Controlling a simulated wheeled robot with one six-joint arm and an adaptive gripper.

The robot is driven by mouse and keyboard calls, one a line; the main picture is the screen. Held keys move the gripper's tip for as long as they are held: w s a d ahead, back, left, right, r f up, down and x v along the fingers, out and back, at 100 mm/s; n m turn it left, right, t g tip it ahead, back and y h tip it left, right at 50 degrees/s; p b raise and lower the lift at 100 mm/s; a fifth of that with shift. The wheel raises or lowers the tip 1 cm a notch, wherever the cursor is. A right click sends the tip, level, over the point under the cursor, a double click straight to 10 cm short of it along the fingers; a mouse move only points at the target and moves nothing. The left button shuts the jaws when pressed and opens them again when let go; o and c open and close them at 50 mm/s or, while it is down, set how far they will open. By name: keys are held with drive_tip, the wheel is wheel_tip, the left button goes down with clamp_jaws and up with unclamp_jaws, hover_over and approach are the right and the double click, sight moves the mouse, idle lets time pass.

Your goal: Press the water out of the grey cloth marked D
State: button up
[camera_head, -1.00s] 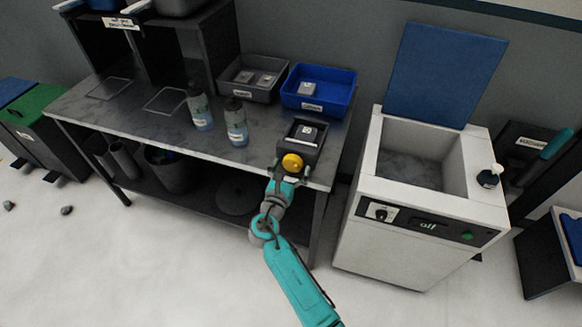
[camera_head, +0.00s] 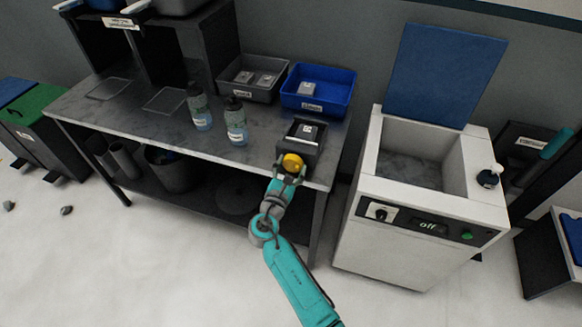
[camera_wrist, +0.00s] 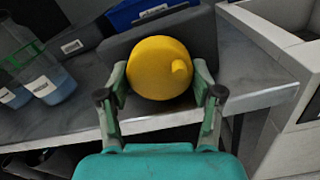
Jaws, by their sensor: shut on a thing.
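A dark press box (camera_head: 303,150) stands at the right end of the workbench, with a yellow knob (camera_head: 293,162) on its front. Inside its open top lies a grey piece with a small white label (camera_head: 307,129); the letter is too small to read. My gripper (camera_head: 290,176) is shut on the yellow knob. In the wrist view, the fingers (camera_wrist: 161,98) sit on both sides of the round yellow knob (camera_wrist: 158,66), whose small nub points right. The inside of the box is hidden in the wrist view.
A grey bin (camera_head: 254,92) with two grey pieces and a blue bin (camera_head: 318,104) with one stand behind. Two bottles (camera_head: 201,110) (camera_head: 236,126) stand left of the box. A white washer-like machine (camera_head: 400,240) with a raised blue lid, its display reading "off", stands right.

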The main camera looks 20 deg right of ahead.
drive_tip(key=shift+m, duration=0.7)
drive_tip(key=o, duration=1.1)
drive_tip(key=shift+o, duration=0.2)
drive_tip(key=shift+a, duration=0.1)
drive_tip(key=v, duration=1.2)
